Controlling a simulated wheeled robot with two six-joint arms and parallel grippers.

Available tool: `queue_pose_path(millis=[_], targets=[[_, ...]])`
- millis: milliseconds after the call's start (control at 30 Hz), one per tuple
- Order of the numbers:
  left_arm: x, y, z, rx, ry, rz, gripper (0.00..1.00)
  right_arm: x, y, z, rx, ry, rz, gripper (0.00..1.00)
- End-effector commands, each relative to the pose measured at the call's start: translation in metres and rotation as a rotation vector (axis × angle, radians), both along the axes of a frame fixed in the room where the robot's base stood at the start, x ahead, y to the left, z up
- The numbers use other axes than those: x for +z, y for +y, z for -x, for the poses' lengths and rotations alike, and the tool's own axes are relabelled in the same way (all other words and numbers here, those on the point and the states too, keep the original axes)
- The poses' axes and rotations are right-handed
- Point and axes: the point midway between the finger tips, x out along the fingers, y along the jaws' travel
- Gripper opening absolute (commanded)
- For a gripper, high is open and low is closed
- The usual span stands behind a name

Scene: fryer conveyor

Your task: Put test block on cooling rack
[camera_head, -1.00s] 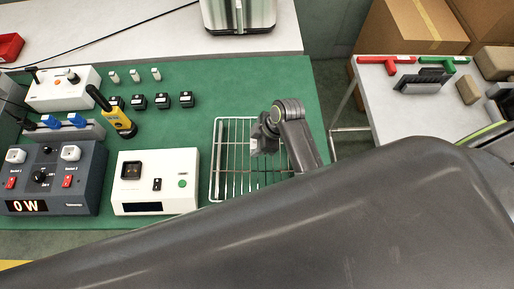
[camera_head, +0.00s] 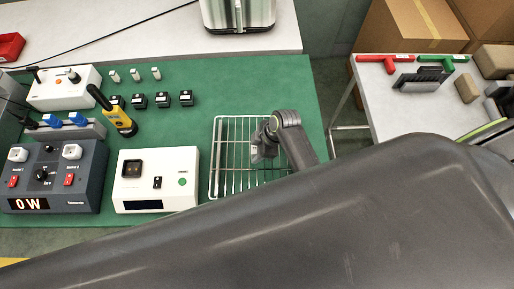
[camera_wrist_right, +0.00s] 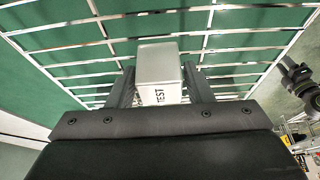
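The test block (camera_wrist_right: 158,75) is a pale box with "TEST" on its side. In the right wrist view it sits between the two dark fingers of my right gripper (camera_wrist_right: 160,88), which are shut on it. The cooling rack (camera_head: 225,180) is a silver wire grid on the green mat, and its bars (camera_wrist_right: 75,48) spread behind the block. In the head view my right gripper (camera_head: 258,156) is over the rack's right half, and the block is mostly hidden there. I cannot tell whether the block touches the bars. My left gripper is not in view.
Left of the rack stand a white device (camera_head: 140,190) with a green button and a dark power meter (camera_head: 60,190) reading 0 W. A side table (camera_head: 380,95) stands right. The rack's left half is clear.

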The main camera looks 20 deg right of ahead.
Motion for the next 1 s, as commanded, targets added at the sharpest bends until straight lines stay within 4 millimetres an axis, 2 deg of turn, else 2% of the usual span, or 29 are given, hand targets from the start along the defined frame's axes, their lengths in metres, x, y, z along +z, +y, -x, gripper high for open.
queue_pose_path(millis=[100, 333, 533, 667, 1000], targets=[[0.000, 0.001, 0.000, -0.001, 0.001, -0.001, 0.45, 0.000, 0.000, 0.000, 0.000, 0.000, 0.000, 0.58], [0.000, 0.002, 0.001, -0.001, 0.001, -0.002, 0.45, 0.001, 0.000, 0.000, 0.000, 0.000, 0.000, 0.58], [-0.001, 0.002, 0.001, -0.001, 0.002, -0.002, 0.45, 0.010, -0.003, 0.000, -0.001, -0.002, 0.001, 0.58], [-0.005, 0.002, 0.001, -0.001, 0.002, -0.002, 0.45, 0.025, -0.009, 0.003, -0.002, -0.003, 0.001, 0.58], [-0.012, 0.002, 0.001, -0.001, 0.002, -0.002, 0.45, 0.081, -0.032, 0.010, 0.000, -0.004, 0.002, 0.58]])
